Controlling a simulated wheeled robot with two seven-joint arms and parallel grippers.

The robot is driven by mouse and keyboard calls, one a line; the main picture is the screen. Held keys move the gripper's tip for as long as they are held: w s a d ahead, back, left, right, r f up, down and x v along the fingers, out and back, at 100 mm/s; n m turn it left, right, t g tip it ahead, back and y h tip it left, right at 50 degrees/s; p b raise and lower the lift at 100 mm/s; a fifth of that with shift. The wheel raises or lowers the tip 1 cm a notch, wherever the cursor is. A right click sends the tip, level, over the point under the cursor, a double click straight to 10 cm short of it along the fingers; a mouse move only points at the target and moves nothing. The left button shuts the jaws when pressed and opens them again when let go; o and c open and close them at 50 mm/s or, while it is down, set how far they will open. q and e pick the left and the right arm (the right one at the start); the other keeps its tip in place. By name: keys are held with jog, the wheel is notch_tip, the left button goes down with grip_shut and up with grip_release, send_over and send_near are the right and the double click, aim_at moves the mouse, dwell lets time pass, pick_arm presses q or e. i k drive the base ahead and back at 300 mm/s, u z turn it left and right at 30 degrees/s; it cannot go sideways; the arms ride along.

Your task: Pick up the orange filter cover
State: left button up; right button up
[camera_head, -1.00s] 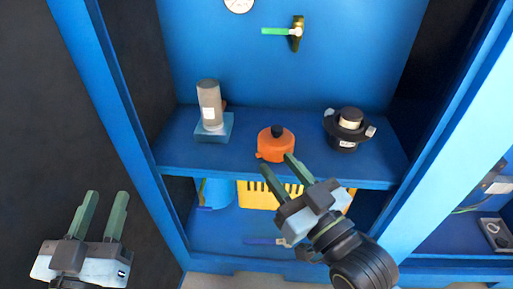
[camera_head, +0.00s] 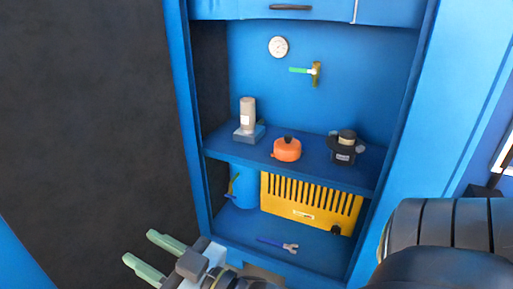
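The orange filter cover (camera_head: 287,150) is a squat round piece with a dark knob on top. It sits upright on the blue cabinet's upper shelf, between a grey cylinder and a black round part. My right gripper (camera_head: 139,246) is at the lower left, in front of the cabinet and well apart from the cover. Its two green fingers are spread and point left, with nothing between them. My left gripper is out of view.
The grey cylinder on a blue base (camera_head: 248,118) and the black part (camera_head: 345,147) flank the cover. Below are a yellow slotted panel (camera_head: 300,203), a blue container (camera_head: 243,186) and a wrench (camera_head: 275,244). A green-handled valve (camera_head: 316,73) and a gauge (camera_head: 278,47) are on the back wall.

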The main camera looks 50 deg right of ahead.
aim_at(287, 149)
jog(key=z, duration=0.65)
jog(key=i, duration=0.6)
jog(key=z, duration=0.6)
